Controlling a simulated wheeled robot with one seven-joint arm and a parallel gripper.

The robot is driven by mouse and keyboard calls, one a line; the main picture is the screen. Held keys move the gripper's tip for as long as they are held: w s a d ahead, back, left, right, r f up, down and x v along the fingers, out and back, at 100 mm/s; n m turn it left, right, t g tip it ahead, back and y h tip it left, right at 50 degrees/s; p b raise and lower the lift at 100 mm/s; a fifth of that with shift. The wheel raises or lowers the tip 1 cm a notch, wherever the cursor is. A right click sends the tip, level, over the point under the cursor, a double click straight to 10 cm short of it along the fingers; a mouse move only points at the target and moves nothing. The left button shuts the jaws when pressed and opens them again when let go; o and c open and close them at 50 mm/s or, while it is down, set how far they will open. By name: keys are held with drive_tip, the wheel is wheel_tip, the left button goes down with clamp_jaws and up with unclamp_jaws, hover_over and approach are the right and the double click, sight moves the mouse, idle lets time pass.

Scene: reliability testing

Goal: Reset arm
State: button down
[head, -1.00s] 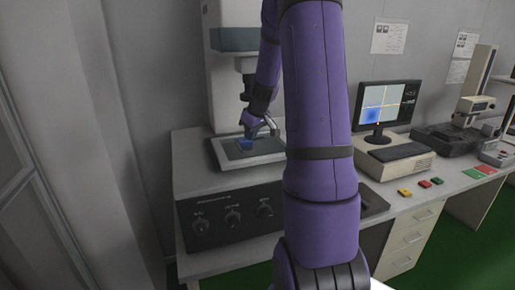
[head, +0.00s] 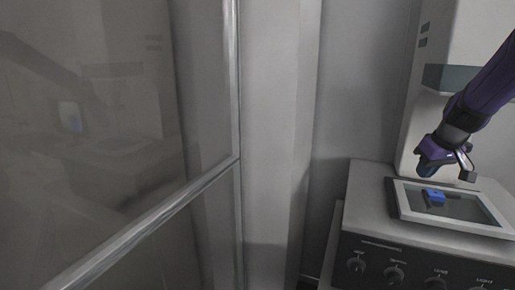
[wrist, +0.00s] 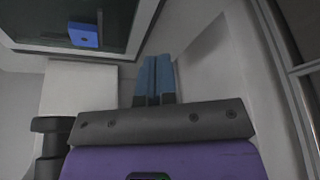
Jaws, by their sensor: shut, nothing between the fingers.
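My gripper (head: 427,169) hangs at the right of the head view, above the instrument's framed stage (head: 404,203). Its two blue fingers are shut together with nothing between them, as the wrist view shows (wrist: 155,76). A small blue block (head: 434,195) lies on the dark plate of the stage, below the fingers and apart from them. In the wrist view the block (wrist: 83,35) is at the upper left, to the left of the fingertips. My purple arm enters from the right edge of the head view.
The instrument (head: 369,218) has a knobbed front panel and a tall pale column (head: 470,40) behind the stage. A glass partition with a metal frame (head: 233,110) fills the left of the head view. A grey wall post (head: 275,120) stands between them.

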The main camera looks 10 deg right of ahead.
drive_tip(key=s+a+r, duration=0.4)
drive_tip(key=a, duration=0.3)
drive_tip(key=s+a+r, duration=0.3)
drive_tip(key=s+a, duration=0.1)
drive_tip(key=a, duration=0.3)
drive_tip(key=s+a+r+t, duration=0.1)
drive_tip(key=s+a, duration=0.7)
drive_tip(key=s, duration=0.5)
drive_tip(key=shift+s, duration=0.2)
